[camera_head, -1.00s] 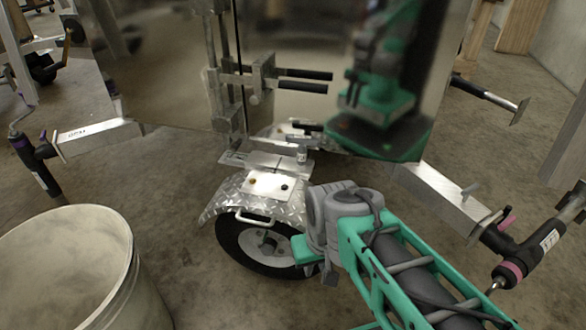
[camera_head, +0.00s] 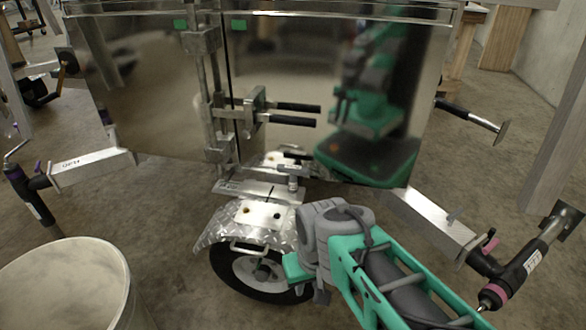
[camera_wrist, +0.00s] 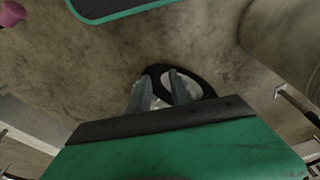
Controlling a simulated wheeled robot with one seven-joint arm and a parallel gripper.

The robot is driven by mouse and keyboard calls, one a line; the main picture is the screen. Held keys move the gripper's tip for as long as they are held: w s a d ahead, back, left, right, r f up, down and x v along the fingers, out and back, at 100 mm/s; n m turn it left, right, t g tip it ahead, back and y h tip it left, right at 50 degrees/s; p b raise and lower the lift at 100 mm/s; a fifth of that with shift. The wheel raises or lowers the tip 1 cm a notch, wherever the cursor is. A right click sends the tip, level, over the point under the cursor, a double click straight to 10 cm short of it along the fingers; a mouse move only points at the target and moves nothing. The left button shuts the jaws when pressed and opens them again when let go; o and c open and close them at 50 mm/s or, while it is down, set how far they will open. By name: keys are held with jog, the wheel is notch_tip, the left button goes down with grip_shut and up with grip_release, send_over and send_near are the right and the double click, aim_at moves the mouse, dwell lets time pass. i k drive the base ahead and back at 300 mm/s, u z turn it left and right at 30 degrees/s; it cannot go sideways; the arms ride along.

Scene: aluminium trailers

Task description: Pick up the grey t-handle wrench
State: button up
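A small grey T-shaped tool (camera_head: 291,170), which looks like the t-handle wrench, stands on the metal ledge just above the diamond-plate fender in the head view. Its lower end is hard to make out. My gripper (camera_head: 319,296) is at the end of my green arm, low in front of the fender and wheel, below and slightly right of the tool. In the wrist view its two grey fingers (camera_wrist: 158,75) stand apart with nothing between them. They point toward the floor and a dark ring. The wrench does not show in the wrist view.
The trailer's shiny doors (camera_head: 150,90) rise behind the ledge, with black-handled latches (camera_head: 290,120) sticking out. A diamond-plate fender (camera_head: 222,222) covers the tyre (camera_head: 235,280). A large pale bucket (camera_head: 60,285) stands at lower left. A trailer beam (camera_head: 430,222) with a jack lies right.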

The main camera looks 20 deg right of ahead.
aim_at(294, 170)
jog(key=u, duration=3.1)
jog(key=k, duration=0.95)
jog(key=z, duration=0.8)
jog(key=i, duration=0.5)
